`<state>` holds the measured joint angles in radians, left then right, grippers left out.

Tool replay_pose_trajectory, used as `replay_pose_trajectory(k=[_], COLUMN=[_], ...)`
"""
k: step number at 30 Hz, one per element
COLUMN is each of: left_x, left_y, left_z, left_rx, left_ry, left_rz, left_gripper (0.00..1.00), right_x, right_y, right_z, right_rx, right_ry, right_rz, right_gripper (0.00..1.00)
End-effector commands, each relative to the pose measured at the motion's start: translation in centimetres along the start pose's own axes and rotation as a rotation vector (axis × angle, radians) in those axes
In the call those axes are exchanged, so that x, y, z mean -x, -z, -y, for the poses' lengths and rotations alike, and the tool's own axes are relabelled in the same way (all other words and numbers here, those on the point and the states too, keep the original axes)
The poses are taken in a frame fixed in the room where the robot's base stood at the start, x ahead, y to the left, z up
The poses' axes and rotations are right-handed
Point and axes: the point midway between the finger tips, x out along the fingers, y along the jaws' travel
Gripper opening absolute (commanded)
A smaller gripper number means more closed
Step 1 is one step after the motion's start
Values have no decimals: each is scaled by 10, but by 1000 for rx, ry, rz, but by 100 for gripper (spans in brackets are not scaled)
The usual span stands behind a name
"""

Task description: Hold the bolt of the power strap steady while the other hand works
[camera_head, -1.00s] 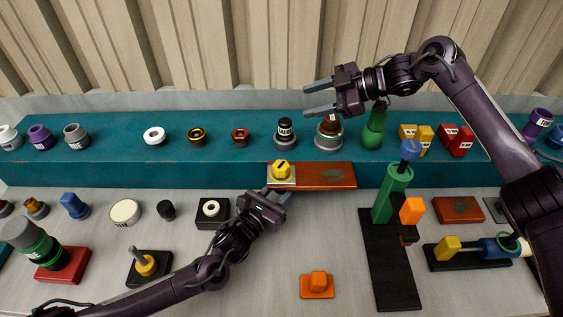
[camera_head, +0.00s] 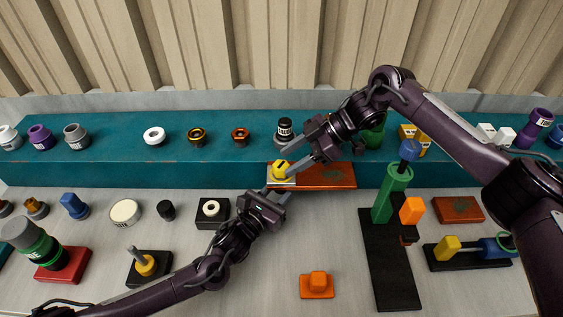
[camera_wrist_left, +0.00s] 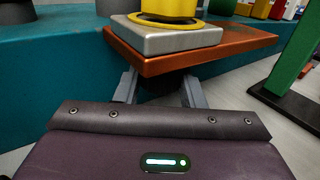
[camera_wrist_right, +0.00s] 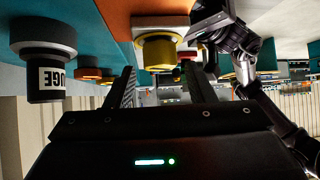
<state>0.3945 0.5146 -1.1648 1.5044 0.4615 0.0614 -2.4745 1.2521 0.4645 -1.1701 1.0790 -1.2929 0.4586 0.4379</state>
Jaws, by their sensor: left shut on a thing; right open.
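The power strap is an orange-brown plate (camera_head: 325,176) that juts from the front of the teal ledge. On its left end is a grey block (camera_wrist_left: 165,38) with a yellow round nut (camera_head: 280,170) on top. My left gripper (camera_head: 284,200) reaches under the strap's front edge. In the left wrist view its fingers are shut on a dark bolt end (camera_wrist_left: 160,82) under the plate, mostly in shadow. My right gripper (camera_head: 296,158) is open and empty, its fingertips close to the yellow nut. In the right wrist view the nut (camera_wrist_right: 160,50) shows just past the fingertips; contact cannot be told.
A dark gauge-labelled plug (camera_head: 284,128) stands on the teal ledge (camera_head: 110,160) beside my right gripper. A green post (camera_head: 391,195) stands right of the strap. An orange block (camera_head: 316,285) lies in front. The grey surface between is clear.

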Motion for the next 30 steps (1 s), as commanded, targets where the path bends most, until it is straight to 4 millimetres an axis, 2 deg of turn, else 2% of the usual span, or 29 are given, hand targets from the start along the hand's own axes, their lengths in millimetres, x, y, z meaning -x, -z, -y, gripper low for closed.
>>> replay_pose_trajectory(k=[4, 14, 30], left_x=[0, 0, 0], left_y=[1, 2, 2], left_z=[0, 0, 0], left_rx=[-1, 0, -1], left_ry=[0, -1, 0], left_rz=[-4, -4, -4], left_gripper=[0, 0, 0], right_x=[-24, -23, -26], right_y=[0, -1, 3], right_z=[1, 5, 11], right_rx=[-1, -157, -508], right_ry=[3, -198, -635], right_rz=[0, 1, -4], right_gripper=[49, 49, 49])
